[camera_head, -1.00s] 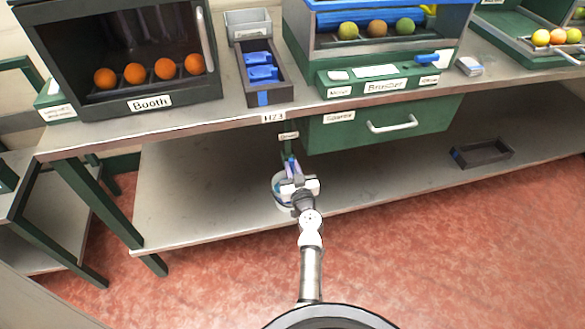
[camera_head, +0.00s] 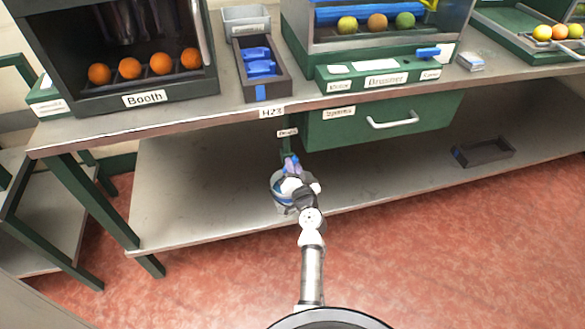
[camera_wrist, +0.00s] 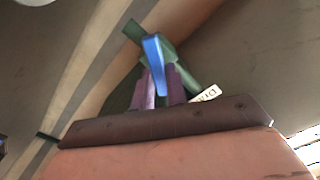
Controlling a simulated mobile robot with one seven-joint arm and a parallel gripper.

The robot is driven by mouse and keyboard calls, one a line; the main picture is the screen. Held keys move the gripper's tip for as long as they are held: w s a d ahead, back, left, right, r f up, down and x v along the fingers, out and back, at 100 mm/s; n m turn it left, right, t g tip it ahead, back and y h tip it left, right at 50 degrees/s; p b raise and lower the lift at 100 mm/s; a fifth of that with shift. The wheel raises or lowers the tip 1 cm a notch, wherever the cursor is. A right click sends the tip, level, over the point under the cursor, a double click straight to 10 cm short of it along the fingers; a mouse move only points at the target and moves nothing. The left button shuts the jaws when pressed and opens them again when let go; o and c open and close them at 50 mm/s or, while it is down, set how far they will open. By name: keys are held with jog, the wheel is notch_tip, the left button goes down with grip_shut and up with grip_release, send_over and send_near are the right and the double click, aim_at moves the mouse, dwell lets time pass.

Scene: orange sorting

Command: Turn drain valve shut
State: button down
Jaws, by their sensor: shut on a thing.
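The drain valve hangs under the bench edge, below a small label (camera_head: 288,132), on a green pipe that shows in the wrist view (camera_wrist: 136,30). Its blue handle (camera_wrist: 154,55) is between the two purple fingers of my gripper (camera_wrist: 158,80), which is shut on it. In the head view my gripper (camera_head: 291,165) reaches up at the valve from below, and its fingers and wrist mostly hide the handle. In the wrist view the blue handle stands nearly upright, tilted slightly left, across the green pipe.
A pale bucket (camera_head: 281,183) stands on the lower shelf (camera_head: 200,190), right behind my wrist. A green drawer (camera_head: 385,121) is to the right of the valve. A dark tray (camera_head: 483,152) lies farther right on the shelf. The shelf left of the bucket is clear.

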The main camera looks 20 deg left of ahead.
jog(key=m, duration=1.1)
jog(key=shift+w+d+f+b, duration=0.15)
jog(key=shift+d+f+b, duration=0.05)
jog(key=shift+f+b, duration=0.15)
jog(key=shift+m, duration=0.3)
jog(key=c, duration=1.4)
grip_release()
jog(key=shift+f, duration=0.1)
jog(key=shift+d, duration=0.1)
